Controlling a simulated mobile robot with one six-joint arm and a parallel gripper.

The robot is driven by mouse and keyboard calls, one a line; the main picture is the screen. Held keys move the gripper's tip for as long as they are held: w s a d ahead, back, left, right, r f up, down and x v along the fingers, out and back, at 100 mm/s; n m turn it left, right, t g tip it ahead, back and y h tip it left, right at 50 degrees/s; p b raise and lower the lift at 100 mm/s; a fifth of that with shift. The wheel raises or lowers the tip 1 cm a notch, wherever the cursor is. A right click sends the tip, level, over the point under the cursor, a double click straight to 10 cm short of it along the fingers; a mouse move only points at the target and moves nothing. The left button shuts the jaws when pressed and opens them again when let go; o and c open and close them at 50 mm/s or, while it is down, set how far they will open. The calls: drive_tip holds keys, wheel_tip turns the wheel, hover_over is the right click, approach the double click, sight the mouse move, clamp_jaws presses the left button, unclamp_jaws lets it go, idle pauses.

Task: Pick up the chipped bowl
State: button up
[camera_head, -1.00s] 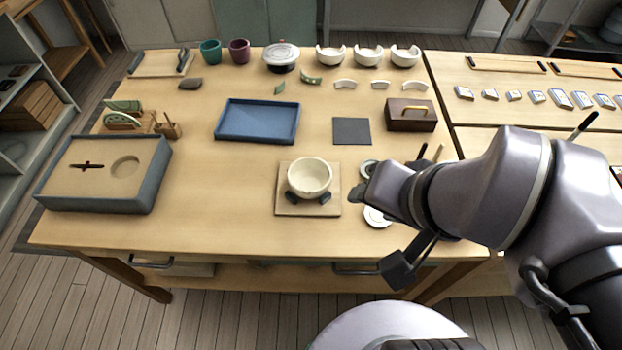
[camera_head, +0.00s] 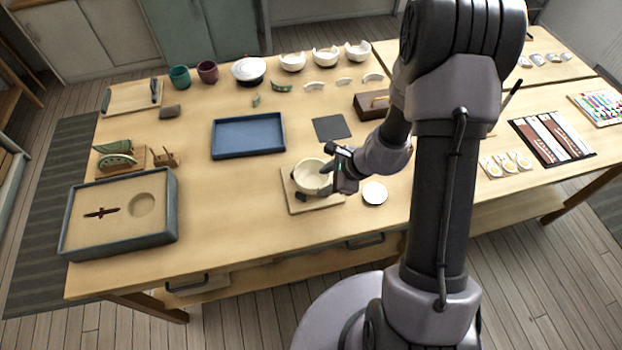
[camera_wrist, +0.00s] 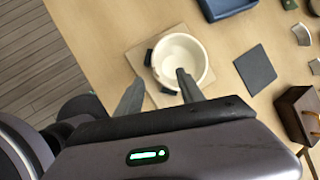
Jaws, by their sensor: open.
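A cream bowl (camera_head: 309,174) sits upright on a square wooden board (camera_head: 312,207), held between small dark blocks. It also shows in the wrist view (camera_wrist: 166,53). My gripper (camera_head: 330,178) is at the bowl's right side, open and empty. In the wrist view my gripper (camera_wrist: 160,78) has one fingertip over the bowl's inside and the other outside its rim, over the board. I cannot tell how high the fingertips are or whether they touch the bowl. Three white bowls with notched rims (camera_head: 292,63) stand in a row at the back.
A blue tray (camera_head: 248,153), a dark square mat (camera_head: 332,127) and a brown box with a gold handle (camera_head: 372,104) lie behind the bowl. A white round lid or dish (camera_head: 375,193) lies to its right.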

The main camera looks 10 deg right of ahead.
sight(315, 188)
drive_tip(key=x, duration=0.2)
drive_tip(key=b+x, duration=0.1)
drive_tip(key=x, duration=0.2)
drive_tip(key=b+x, duration=0.1)
drive_tip(key=x, duration=0.1)
drive_tip(key=shift+s+a+f, duration=0.15)
drive_tip(key=shift+s+f, duration=0.05)
drive_tip(key=shift+s, duration=0.05)
drive_tip(key=shift+r, duration=0.1)
clamp_jaws()
